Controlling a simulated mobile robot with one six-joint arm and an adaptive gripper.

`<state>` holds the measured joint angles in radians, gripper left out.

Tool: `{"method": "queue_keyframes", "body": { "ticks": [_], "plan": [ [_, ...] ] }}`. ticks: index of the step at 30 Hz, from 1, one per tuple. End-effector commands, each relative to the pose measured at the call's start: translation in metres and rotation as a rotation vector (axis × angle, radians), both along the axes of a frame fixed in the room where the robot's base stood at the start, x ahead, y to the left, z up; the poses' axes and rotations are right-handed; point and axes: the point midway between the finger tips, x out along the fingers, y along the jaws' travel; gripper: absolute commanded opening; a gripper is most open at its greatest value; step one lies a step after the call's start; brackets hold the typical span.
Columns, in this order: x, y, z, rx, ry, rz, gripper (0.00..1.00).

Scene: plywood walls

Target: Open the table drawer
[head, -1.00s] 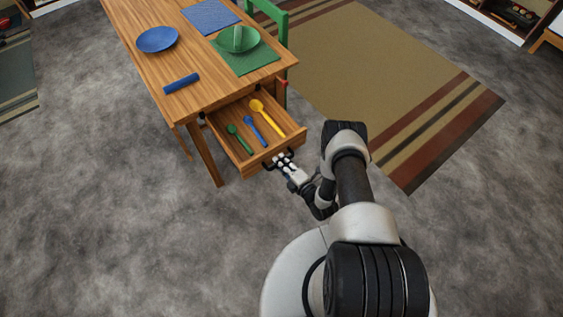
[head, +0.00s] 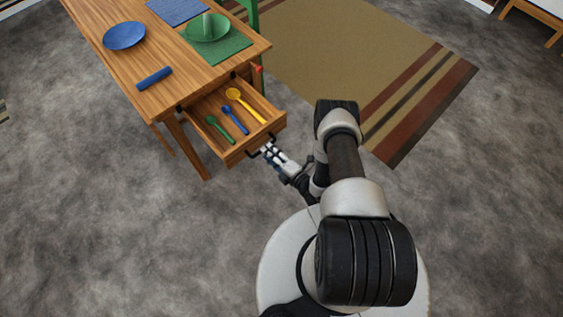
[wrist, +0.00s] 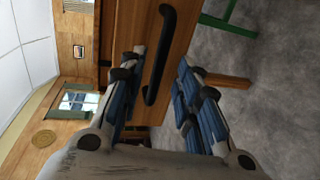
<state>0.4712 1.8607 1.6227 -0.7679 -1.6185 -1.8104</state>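The wooden table (head: 120,62) has its drawer (head: 258,130) pulled well out toward me. A green spoon (head: 222,132), a blue spoon (head: 236,120) and a yellow spoon (head: 248,107) lie in it. The drawer's black bar handle (head: 250,154) is on its front; it also shows in the wrist view (wrist: 157,60). My gripper (head: 267,149) is at the handle, in front of the drawer. In the wrist view its blue-padded fingers are spread, with the handle showing in the gap between them. I cannot tell whether any finger touches the handle.
On the tabletop are a blue plate (head: 124,36), a blue roll (head: 154,78), a green bowl (head: 203,32) on a green mat (head: 228,48), and a blue mat (head: 178,10). A green chair (head: 253,15) stands behind. A striped rug (head: 350,55) lies right. Grey floor around me is open.

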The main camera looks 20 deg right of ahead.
Motion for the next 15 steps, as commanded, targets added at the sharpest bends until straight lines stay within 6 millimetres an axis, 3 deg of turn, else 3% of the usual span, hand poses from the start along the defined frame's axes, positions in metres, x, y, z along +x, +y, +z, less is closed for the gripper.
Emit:
{"method": "queue_keyframes", "body": {
  "ticks": [6,15],
  "plan": [
    [-0.046,-0.017,0.009,0.004,0.002,-0.01,0.3],
    [-0.076,-0.025,0.016,0.001,0.0,-0.003,0.3]
  ]
}}
